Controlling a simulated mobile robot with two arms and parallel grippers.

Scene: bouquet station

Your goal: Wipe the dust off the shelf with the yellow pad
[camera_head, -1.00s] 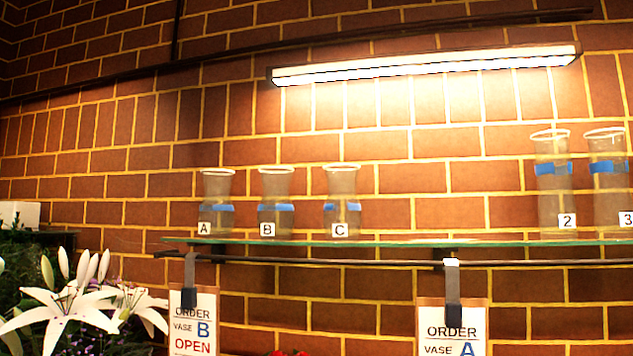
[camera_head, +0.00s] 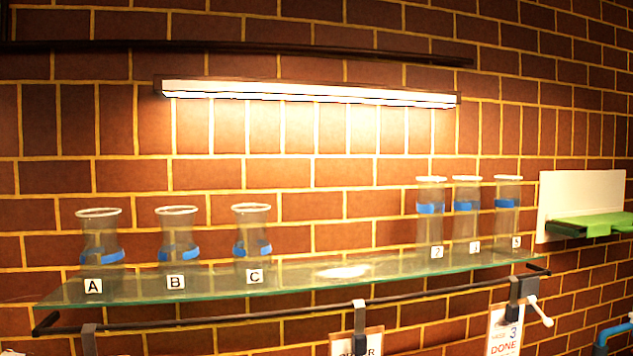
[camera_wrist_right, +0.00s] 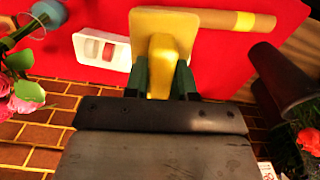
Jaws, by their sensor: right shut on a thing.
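The glass shelf (camera_head: 310,286) crosses the head view on the brick wall. A pale patch (camera_head: 342,271) lies on its bare middle part; I cannot tell whether it is dust or a light reflection. In the right wrist view, my right gripper (camera_wrist_right: 162,78) is shut on the raised grip of the yellow pad (camera_wrist_right: 143,22). The pad's flat plate is beyond the fingertips. Neither the pad nor my right gripper shows in the head view. My left gripper is in no view.
Vases A (camera_head: 101,240), B (camera_head: 178,238) and C (camera_head: 252,240) stand on the shelf's left part, and three numbered vases (camera_head: 430,222) stand at its right. A dark rail (camera_head: 220,323) with hanging order cards (camera_head: 504,332) runs below. A lamp (camera_head: 310,94) is above.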

